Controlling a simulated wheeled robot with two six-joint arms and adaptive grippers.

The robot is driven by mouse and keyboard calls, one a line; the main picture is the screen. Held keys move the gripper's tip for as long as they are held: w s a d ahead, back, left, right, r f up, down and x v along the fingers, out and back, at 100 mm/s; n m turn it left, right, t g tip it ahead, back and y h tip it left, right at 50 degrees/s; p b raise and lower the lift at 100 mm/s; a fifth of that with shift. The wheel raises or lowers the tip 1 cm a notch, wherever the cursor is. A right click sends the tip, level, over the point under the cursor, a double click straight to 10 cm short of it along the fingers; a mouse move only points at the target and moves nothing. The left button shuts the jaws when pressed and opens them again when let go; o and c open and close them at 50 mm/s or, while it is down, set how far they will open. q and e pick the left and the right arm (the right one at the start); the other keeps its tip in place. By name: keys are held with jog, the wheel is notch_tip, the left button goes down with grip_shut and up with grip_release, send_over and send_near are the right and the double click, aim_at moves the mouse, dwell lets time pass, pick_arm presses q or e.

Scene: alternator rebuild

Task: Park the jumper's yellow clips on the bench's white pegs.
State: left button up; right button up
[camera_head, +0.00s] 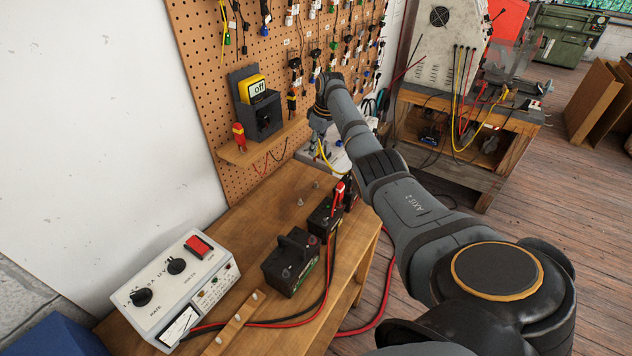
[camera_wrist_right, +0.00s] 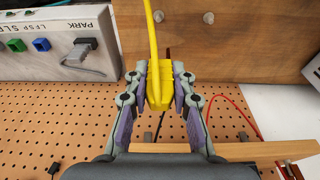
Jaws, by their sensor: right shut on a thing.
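My right gripper (camera_wrist_right: 158,95) is shut on a yellow clip (camera_wrist_right: 159,78), with a finger on each side of it. A yellow cable (camera_wrist_right: 151,30) runs up from the clip. Two pale pegs (camera_head: 317,184) stand on the bench top; in the wrist view two pegs (camera_wrist_right: 208,18) show on the wood ahead of the clip. I cannot make out a second yellow clip. My left gripper is out of view.
A white panel (camera_wrist_right: 90,14) marked PARK holds coloured sockets and a grey plug. Black batteries (camera_head: 291,262) with red and black leads and a grey charger (camera_head: 177,284) occupy the bench. A shelf (camera_head: 262,142) with a yellow meter (camera_head: 252,88) juts from the pegboard (camera_head: 203,42).

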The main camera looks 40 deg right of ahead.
jog(key=shift+w+d+f+b, duration=0.1)
jog(key=shift+w+f+b, duration=0.2)
jog(key=shift+w, duration=0.05)
jog(key=b, duration=0.5)
send_over(316, 182)
jog(key=x, duration=0.3)
jog(key=s+x, duration=0.1)
jog(key=x, duration=0.5)
jog(key=shift+s+d+f, duration=0.2)
jog(key=shift+s+d, duration=0.1)
jog(key=shift+s, duration=0.05)
jog(key=shift+p, duration=0.3)
jog(key=shift+s, duration=0.1)
jog(key=shift+s+b+x, duration=0.25)
jog(key=shift+b+x, duration=0.7)
jog(key=shift+x, duration=0.25)
jog(key=o, duration=0.9)
jog(key=shift+c, duration=0.2)
